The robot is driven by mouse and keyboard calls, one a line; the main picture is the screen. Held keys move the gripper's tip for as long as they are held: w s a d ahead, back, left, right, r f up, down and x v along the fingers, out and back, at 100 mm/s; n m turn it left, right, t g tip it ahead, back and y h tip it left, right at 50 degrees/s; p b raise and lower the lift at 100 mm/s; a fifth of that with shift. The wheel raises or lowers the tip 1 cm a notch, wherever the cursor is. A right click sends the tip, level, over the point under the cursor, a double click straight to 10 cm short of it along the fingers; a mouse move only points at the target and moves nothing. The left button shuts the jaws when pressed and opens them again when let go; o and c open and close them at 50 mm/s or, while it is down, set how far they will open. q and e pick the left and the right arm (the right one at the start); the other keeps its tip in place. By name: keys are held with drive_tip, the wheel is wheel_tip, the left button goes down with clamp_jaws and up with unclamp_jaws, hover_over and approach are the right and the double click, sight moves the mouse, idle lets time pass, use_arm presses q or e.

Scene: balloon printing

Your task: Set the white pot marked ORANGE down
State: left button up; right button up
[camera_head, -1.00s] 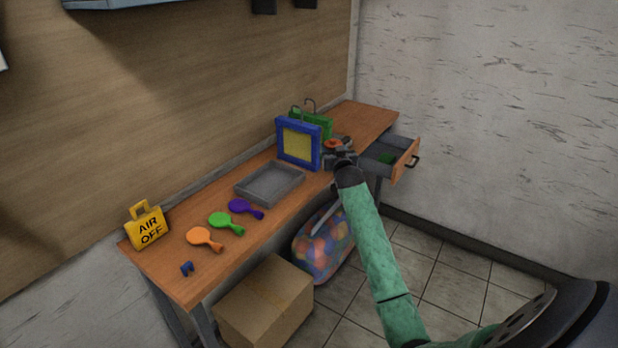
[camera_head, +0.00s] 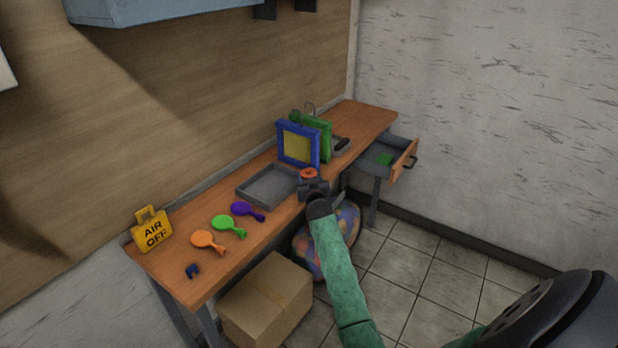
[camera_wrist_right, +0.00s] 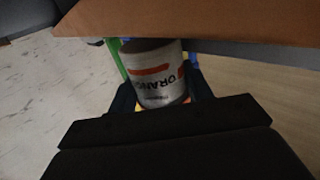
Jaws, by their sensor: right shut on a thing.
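The white pot marked ORANGE (camera_wrist_right: 158,78) sits between the two fingers of my right gripper (camera_wrist_right: 163,98) in the right wrist view. Its lettering and orange band face the camera, and the fingers close on its sides. In the head view my right gripper (camera_head: 312,188) is at the bench's front edge, beside the right end of the grey tray. The orange top of the pot (camera_head: 308,174) shows just above the gripper; the rest of it is hidden. Whether the pot touches the bench cannot be told. My left gripper is not in view.
The grey tray (camera_head: 247,194) lies on the wooden bench (camera_head: 185,285). Blue (camera_head: 281,150) and green (camera_head: 326,142) frames stand behind. A drawer (camera_head: 402,160) is open at right. A cardboard box (camera_head: 265,305) stands below.

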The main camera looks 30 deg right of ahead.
drive_tip(key=shift+f, duration=0.4)
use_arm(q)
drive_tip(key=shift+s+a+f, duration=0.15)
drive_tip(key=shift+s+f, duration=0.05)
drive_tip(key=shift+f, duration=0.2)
use_arm(e)
drive_tip(key=shift+f, duration=0.1)
drive_tip(key=o, duration=1.1)
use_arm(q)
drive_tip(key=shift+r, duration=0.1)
use_arm(e)
drive_tip(key=shift+o, duration=1.1)
